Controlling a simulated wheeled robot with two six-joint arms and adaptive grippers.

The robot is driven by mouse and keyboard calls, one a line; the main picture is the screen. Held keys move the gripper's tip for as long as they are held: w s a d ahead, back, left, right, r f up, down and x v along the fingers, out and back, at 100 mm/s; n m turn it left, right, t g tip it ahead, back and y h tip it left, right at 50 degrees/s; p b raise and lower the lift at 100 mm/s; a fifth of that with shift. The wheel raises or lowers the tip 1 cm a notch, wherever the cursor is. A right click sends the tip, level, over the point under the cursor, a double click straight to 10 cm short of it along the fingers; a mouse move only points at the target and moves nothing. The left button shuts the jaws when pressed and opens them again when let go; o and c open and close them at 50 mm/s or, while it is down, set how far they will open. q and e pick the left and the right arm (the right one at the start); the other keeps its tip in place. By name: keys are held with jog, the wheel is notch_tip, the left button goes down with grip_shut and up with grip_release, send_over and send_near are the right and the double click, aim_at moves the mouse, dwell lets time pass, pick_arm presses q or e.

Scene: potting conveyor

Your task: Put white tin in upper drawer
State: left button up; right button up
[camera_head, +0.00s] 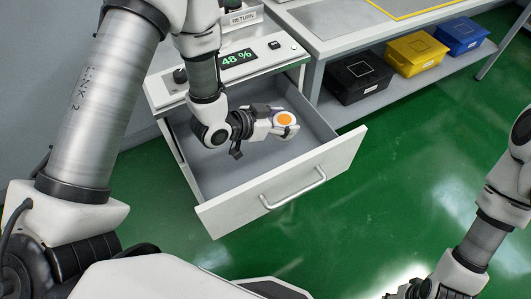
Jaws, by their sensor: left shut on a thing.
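The white tin (285,119) shows as a small white round thing with an orange disc on top. My left gripper (284,124) is shut on it. The left gripper holds the tin over the open drawer (228,213), near the inside right of it. I cannot tell whether the tin touches the drawer floor. The drawer is pulled out of a white cabinet, with a pale front and a bar handle (293,190). Its grey floor looks bare apart from the gripper above it.
Black (358,76), yellow (415,53) and blue (461,36) bins stand on a low shelf right of the cabinet. The green floor (400,170) in front is clear.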

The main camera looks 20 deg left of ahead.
pick_arm(q)
jog(key=f, duration=0.1)
jog(key=f+b, duration=0.1)
jog(key=f, duration=0.1)
jog(key=shift+s+a+f+m, duration=0.1)
jog(key=shift+s+f+m, duration=0.2)
jog(key=shift+s, duration=0.05)
jog(key=shift+h, duration=0.3)
notch_tip(320, 180, down, 10)
jog(key=shift+r+b, duration=0.2)
jog(key=shift+b, duration=0.3)
pick_arm(e)
notch_tip(320, 180, down, 4)
jog(key=shift+r, duration=0.25)
pick_arm(q)
jog(key=shift+f, duration=0.15)
jog(key=o, duration=1.2)
pick_arm(e)
jog(key=shift+f, duration=0.1)
